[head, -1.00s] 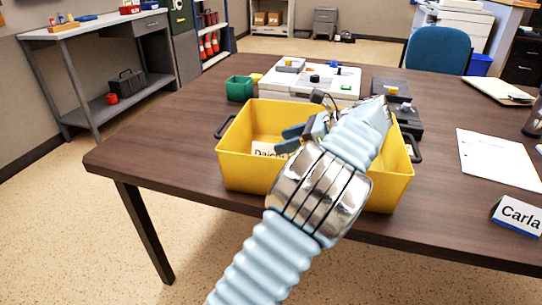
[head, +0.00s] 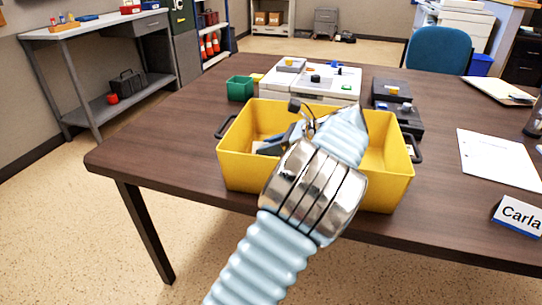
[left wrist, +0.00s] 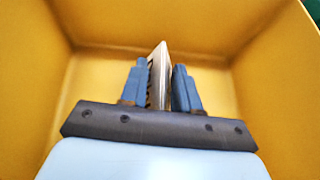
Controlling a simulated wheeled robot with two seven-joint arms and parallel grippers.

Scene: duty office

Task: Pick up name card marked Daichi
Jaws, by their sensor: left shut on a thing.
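The yellow bin (head: 240,172) stands on the near part of the table. My left arm reaches over its front wall, and my left gripper (left wrist: 161,86) is down inside it. In the left wrist view its two blue fingers are closed on a thin, pale card (left wrist: 159,66), seen nearly edge-on, so its lettering cannot be read now. In the head view a second ago it read "Daichi" inside the bin; now the gripper and arm hide most of it. My right gripper is not in view.
A card marked Carla (head: 518,217) stands at the table's right front. A green cup (head: 240,88), a white device (head: 325,85) and black devices (head: 392,91) sit behind the bin. A paper sheet (head: 498,158) lies to the right. The table's left part is clear.

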